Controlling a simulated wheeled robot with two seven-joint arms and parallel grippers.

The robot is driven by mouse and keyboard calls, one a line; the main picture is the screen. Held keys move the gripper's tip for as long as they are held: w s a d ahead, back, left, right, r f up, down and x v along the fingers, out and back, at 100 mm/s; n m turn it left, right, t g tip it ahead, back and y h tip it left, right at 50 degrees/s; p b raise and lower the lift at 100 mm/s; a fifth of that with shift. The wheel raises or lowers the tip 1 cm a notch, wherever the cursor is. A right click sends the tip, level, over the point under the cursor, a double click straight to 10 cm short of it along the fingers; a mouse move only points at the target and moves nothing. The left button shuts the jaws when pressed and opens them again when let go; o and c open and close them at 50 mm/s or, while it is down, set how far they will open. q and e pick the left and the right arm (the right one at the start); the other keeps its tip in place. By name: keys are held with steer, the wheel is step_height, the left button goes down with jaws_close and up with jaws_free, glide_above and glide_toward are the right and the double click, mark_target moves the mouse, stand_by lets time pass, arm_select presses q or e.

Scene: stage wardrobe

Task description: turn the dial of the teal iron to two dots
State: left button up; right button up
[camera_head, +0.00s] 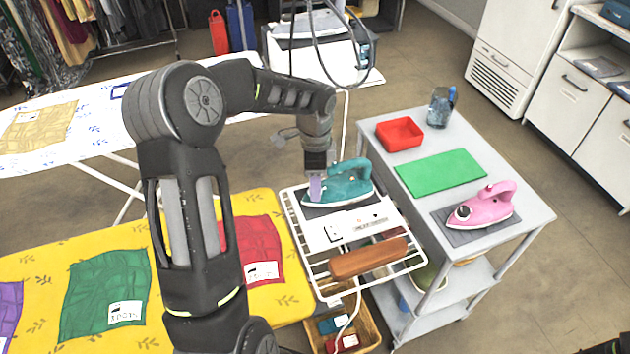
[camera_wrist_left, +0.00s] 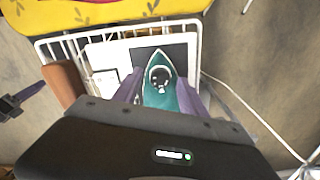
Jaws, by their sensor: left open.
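The teal iron (camera_head: 350,184) sits on a dark pad on the white wire rack at the end of the yellow ironing board. In the left wrist view the iron (camera_wrist_left: 158,97) points up the picture, with a round dark dial with white marks (camera_wrist_left: 160,76) on it. My left gripper (camera_head: 316,186) is open above the iron. The dial's setting is too small to read. A dark piece, perhaps my right gripper (camera_wrist_left: 18,102), shows at the left edge.
A brown bolster (camera_head: 368,259) and a white labelled panel (camera_head: 352,227) lie on the wire rack (camera_head: 323,285). The grey cart (camera_head: 520,212) at right holds a pink iron (camera_head: 484,206), a green cloth (camera_head: 440,174) and a red tray (camera_head: 399,133). A basket (camera_head: 371,325) stands below.

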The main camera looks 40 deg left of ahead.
arm_select(q)
steer(key=shift+r, duration=0.1)
step_height(320, 180, up, 8)
steer(key=shift+f+b, duration=0.2)
steer(key=shift+b, duration=0.25)
stand_by(0.5)
